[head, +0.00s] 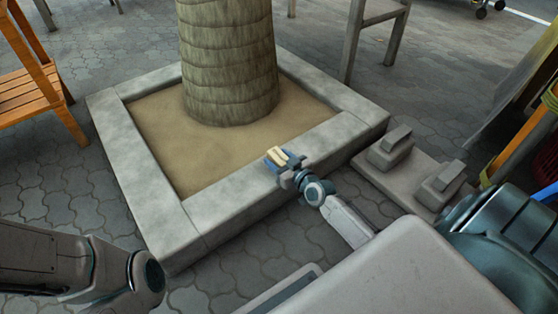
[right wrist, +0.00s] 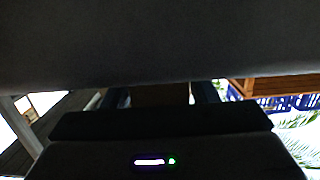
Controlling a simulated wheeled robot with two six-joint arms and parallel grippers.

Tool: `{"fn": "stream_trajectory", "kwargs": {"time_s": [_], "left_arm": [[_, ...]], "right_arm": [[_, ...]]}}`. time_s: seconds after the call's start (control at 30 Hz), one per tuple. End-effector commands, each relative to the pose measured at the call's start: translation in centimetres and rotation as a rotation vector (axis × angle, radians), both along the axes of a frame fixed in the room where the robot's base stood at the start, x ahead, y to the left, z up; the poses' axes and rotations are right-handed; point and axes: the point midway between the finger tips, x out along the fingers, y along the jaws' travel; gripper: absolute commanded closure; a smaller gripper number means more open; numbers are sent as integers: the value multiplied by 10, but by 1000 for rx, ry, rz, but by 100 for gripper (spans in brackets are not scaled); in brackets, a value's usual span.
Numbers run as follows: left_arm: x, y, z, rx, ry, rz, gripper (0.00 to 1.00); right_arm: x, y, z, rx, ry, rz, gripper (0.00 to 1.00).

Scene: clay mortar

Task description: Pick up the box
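A small cream-coloured box (head: 277,155) shows at the front right rim of the stone planter (head: 235,205) in the head view. My right gripper (head: 280,158) reaches it from the lower right, with its bluish fingers on either side of the box. In the dark right wrist view, a brown face of the box (right wrist: 160,95) fills the gap between the two fingers, so the gripper looks shut on it. I cannot tell whether the box rests on the rim or is just above it. My left arm shows at the lower left, but its gripper is out of view.
A tree trunk (head: 230,60) stands in the sand inside the planter. An orange wooden stool (head: 35,90) is at the left, and grey metal legs (head: 355,40) stand behind. Grey blocks on a slab (head: 410,175) lie right of the planter.

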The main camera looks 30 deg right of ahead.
Motion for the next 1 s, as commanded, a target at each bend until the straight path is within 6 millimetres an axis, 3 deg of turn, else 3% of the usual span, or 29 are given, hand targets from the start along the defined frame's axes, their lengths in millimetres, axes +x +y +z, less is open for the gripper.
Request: {"fn": "stream_trajectory", "kwargs": {"time_s": [0.03,0.17,0.2,0.57,0.93,1.0], "left_arm": [[0,0,0,0,0,0,71],[0,0,0,0,1,0,71],[0,0,0,0,1,0,71],[0,0,4,0,1,0,71],[0,0,39,0,1,3,71],[0,0,40,-1,-1,4,71]], "right_arm": [[0,0,0,0,0,0,57],[0,0,0,0,0,0,83],[0,0,0,0,0,0,85],[0,0,5,0,0,0,85],[0,0,42,0,0,0,85],[-16,-1,38,-2,5,0,85]]}}
